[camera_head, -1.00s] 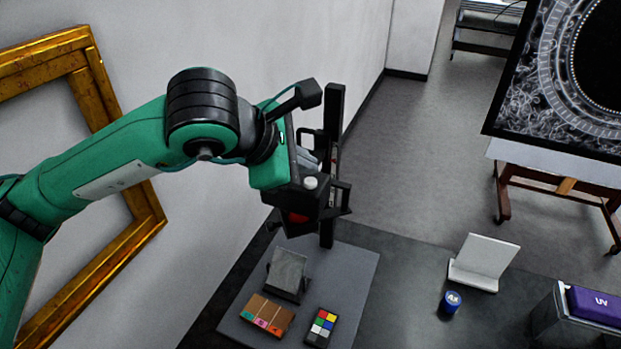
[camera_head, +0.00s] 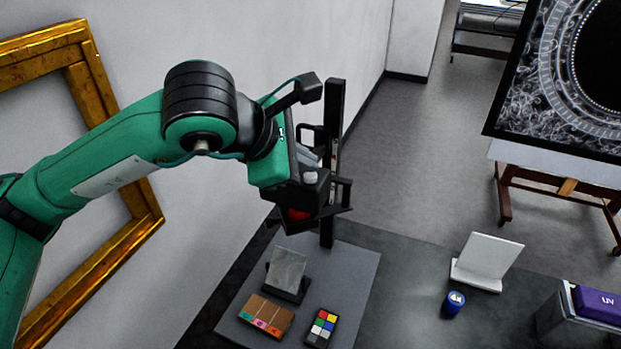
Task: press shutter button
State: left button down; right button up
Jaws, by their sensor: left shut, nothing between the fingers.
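My left gripper (camera_head: 312,202) is at the camera stand, a black upright column (camera_head: 333,125) at the back of the grey base board (camera_head: 352,270). Its fingers are shut with nothing between them. They are dark against black parts around the stand, so their tips are hard to make out. A red round part (camera_head: 298,213) shows just below the wrist, among the black parts. I cannot tell whether it is the shutter button, or whether the fingers touch it. A small pale knob (camera_head: 310,177) shows above it. My right gripper is not in view.
On the board stand a grey plate in a black holder (camera_head: 287,270), a brown block with coloured labels (camera_head: 266,315) and a colour chart (camera_head: 321,327). A gilt frame (camera_head: 90,95) leans left.

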pick_arm(q)
jog(key=shift+f+b, duration=0.4)
jog(key=shift+b, duration=0.3)
dwell(0.9)
dwell(0.3)
jog(key=shift+r, duration=0.85)
jog(key=shift+r, duration=0.15)
notch_tip(320, 180, up, 5)
jog(key=shift+f+p, duration=0.15)
jog(key=shift+p, duration=0.4)
jog(key=shift+a, duration=0.1)
